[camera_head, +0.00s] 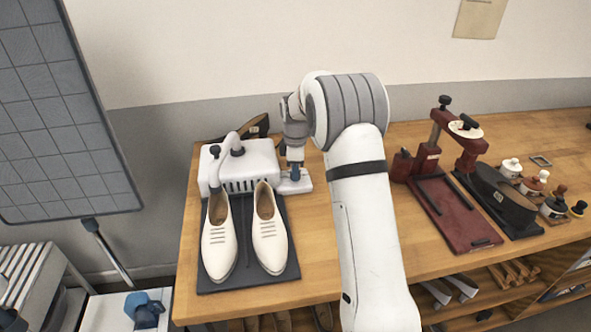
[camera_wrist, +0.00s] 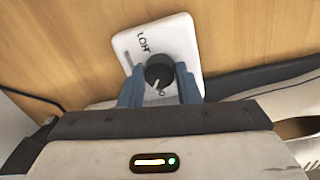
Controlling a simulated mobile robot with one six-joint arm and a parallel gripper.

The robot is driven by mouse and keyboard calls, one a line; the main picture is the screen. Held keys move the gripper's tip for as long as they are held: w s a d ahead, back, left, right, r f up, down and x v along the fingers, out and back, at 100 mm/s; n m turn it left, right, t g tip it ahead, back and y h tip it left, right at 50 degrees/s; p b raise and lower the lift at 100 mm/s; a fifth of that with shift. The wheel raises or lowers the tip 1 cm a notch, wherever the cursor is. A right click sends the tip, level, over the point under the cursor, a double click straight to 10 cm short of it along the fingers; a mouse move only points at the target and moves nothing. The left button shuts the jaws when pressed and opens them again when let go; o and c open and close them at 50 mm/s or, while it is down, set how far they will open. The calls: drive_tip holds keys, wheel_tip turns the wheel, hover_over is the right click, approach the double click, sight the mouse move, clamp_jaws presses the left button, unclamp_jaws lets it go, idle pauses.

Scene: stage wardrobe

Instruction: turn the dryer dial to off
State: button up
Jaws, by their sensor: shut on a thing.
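The dryer (camera_head: 243,165) is a white box with hoses and a vented front, at the back left of the wooden table. A white control plate (camera_wrist: 178,35) with a black round dial (camera_wrist: 159,72) shows in the wrist view. The dial has a pale pointer line toward the plate's lower edge. Dark lettering on the plate is partly covered. My gripper (camera_wrist: 160,85) is shut on the dial, with a blue finger on each side. In the head view my gripper (camera_head: 295,172) points down at the plate beside the dryer, and the dial is hidden there.
A pair of white shoes (camera_head: 268,235) stands on the dark mat (camera_head: 248,278) in front of the dryer. A dark red press (camera_head: 455,205) and several small stoppered jars stand to the right. Bare tabletop (camera_head: 311,260) lies between shoes and arm.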

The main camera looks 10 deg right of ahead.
drive_tip(key=shift+w+n, duration=0.1)
drive_tip(key=shift+n, duration=2.2)
drive_tip(key=o, duration=1)
drive_tip(key=shift+c, duration=0.2)
drive_tip(key=shift+r, duration=0.1)
drive_tip(key=r, duration=0.7)
drive_tip(key=shift+s+b, duration=0.2)
drive_tip(key=shift+b, duration=0.1)
drive_tip(key=shift+r, duration=0.3)
